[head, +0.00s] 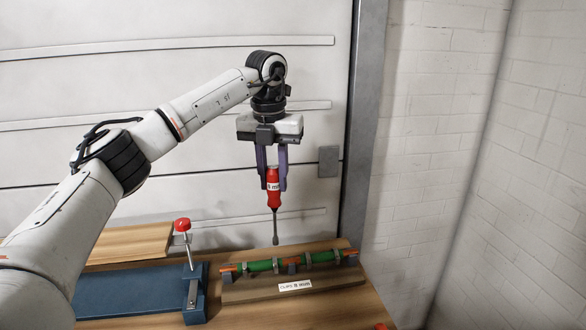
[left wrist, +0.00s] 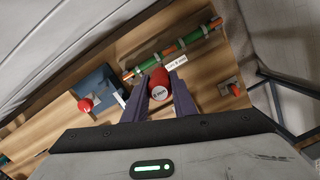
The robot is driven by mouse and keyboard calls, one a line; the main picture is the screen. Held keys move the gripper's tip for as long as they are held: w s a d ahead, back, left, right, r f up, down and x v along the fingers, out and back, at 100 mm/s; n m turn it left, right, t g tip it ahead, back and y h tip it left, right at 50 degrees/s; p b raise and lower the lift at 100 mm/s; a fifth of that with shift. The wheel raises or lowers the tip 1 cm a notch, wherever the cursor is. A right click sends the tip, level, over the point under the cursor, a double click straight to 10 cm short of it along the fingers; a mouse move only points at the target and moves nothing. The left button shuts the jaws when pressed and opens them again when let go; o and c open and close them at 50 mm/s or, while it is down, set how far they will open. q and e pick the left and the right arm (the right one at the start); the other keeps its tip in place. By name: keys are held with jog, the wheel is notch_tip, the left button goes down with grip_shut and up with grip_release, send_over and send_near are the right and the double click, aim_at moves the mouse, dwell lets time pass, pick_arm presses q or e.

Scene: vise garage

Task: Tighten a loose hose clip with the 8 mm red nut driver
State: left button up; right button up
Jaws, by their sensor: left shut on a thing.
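My left gripper (head: 272,178) is shut on the red nut driver (head: 273,193), which carries a white label reading "8 mm". The driver hangs upright, shaft down, its tip in the air above the green hose (head: 265,265) in the head view. In the left wrist view the driver's handle end (left wrist: 160,84) sits between the fingers. The hose lies on a wooden board (head: 300,283) with several metal clips (head: 307,261) around it. A white label (head: 295,286) on the board seems to read "CLIPS 8 mm". I cannot tell which clip is loose. My right gripper is not in view.
A blue vise (head: 135,290) with a red-knobbed handle (head: 182,225) stands left of the board. A red knob (left wrist: 235,90) shows at the bench's other side. A brick wall (head: 440,150) rises at the right.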

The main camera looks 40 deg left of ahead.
aim_at(273, 193)
pick_arm(q)
jog(key=shift+s+f, duration=0.25)
jog(key=shift+f, duration=0.25)
jog(key=shift+s+f, duration=0.15)
jog(key=shift+f, duration=1.9)
jog(key=shift+w, duration=0.2)
jog(key=n, duration=0.6)
jog(key=shift+y, duration=0.3)
jog(key=n+g, duration=0.1)
jog(key=n, duration=0.5)
jog(key=shift+n, duration=0.3)
jog(key=shift+f, duration=0.15)
